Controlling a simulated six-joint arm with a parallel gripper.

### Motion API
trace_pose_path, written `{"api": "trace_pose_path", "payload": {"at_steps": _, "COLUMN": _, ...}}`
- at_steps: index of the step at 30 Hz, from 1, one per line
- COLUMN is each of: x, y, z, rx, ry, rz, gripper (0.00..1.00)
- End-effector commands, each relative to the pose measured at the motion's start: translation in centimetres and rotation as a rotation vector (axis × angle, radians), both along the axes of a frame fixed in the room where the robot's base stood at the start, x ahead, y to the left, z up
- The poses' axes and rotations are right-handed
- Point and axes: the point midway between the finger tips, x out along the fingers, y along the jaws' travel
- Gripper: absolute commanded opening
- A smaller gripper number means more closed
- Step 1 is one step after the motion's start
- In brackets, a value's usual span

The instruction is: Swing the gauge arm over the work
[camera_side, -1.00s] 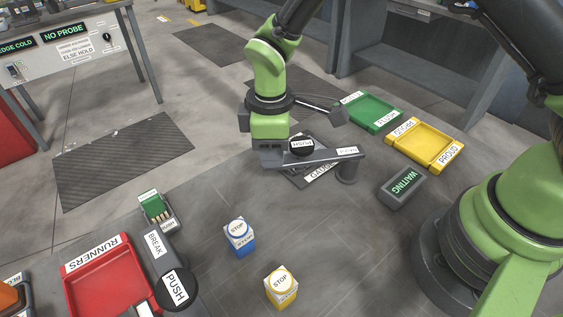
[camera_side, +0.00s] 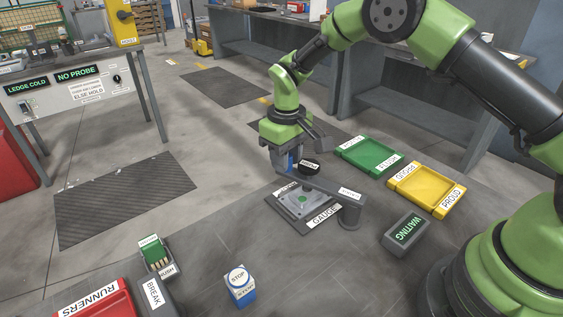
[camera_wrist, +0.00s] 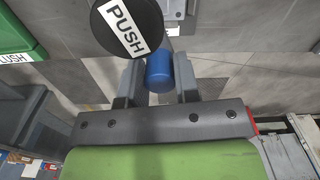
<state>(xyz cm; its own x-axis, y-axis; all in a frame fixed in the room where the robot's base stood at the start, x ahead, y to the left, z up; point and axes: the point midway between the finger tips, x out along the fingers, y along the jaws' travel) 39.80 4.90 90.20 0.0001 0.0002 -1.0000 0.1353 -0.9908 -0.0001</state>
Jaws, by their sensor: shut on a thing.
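The gauge arm (camera_side: 330,192) is a grey bar on a post at its right end, with a black PUSH button (camera_side: 308,167) on it. The button is large in the wrist view (camera_wrist: 126,25). My gripper (camera_side: 290,160) is shut on the arm's upright blue handle (camera_wrist: 159,72), which shows between both fingers in the wrist view. The grey gauge base (camera_side: 318,224) holds a flat work plate (camera_side: 292,201) with a small green spot.
A green tray (camera_side: 370,155) and a yellow tray (camera_side: 428,190) stand right of the gauge. A WAITING box (camera_side: 405,232) is in front of them. A blue STOP block (camera_side: 240,284) and a red RUNNERS tray (camera_side: 95,300) are at the front.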

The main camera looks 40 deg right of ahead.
Motion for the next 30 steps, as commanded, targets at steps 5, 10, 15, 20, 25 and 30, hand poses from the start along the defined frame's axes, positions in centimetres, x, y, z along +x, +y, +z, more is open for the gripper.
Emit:
{"api": "trace_pose_path", "payload": {"at_steps": 5, "x": 0.17, "y": -0.46, "z": 0.04, "rx": -0.001, "ry": -0.002, "rz": -0.029, "gripper": 0.0}}
{"api": "trace_pose_path", "payload": {"at_steps": 10, "x": 0.22, "y": -0.62, "z": 0.04, "rx": -0.001, "ry": -0.002, "rz": -0.037, "gripper": 0.0}}
{"api": "trace_pose_path", "payload": {"at_steps": 15, "x": 0.24, "y": -0.7, "z": 0.04, "rx": -0.003, "ry": -0.002, "rz": -0.038, "gripper": 0.0}}
{"api": "trace_pose_path", "payload": {"at_steps": 20, "x": 0.24, "y": -0.73, "z": 0.03, "rx": -0.003, "ry": -0.003, "rz": -0.038, "gripper": 0.45}}
{"api": "trace_pose_path", "payload": {"at_steps": 25, "x": 0.21, "y": -0.63, "z": 0.02, "rx": -0.002, "ry": -0.002, "rz": -0.036, "gripper": 0.55}}
{"api": "trace_pose_path", "payload": {"at_steps": 30, "x": 0.19, "y": -0.56, "z": 0.14, "rx": -0.001, "ry": -0.001, "rz": -0.035, "gripper": 0.55}}
